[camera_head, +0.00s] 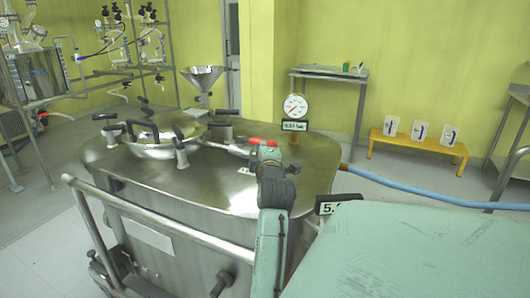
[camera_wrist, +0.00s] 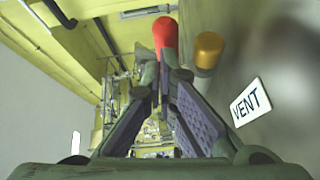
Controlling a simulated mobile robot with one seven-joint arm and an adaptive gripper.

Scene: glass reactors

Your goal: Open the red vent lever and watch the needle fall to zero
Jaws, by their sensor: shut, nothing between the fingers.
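The red vent lever (camera_head: 263,142) lies on top of the steel vessel (camera_head: 215,190), just beyond my gripper (camera_head: 266,154). In the wrist view the lever's red end (camera_wrist: 165,34) shows just past the tips of my gripper (camera_wrist: 161,72). The fingers are shut with nothing between them; I cannot tell whether they touch the lever. A VENT label (camera_wrist: 250,102) is to their right. The round white pressure gauge (camera_head: 295,106) stands behind and right of the lever, with a small display (camera_head: 294,126) below it. The needle's exact reading is too small to make out.
A brass-coloured fitting (camera_wrist: 209,50) is right of the lever. A clamped lid (camera_head: 155,140) with black handles and a metal funnel (camera_head: 203,77) are to the left. A blue hose (camera_head: 430,190) runs right. A steel rail (camera_head: 165,225) crosses the vessel's front.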

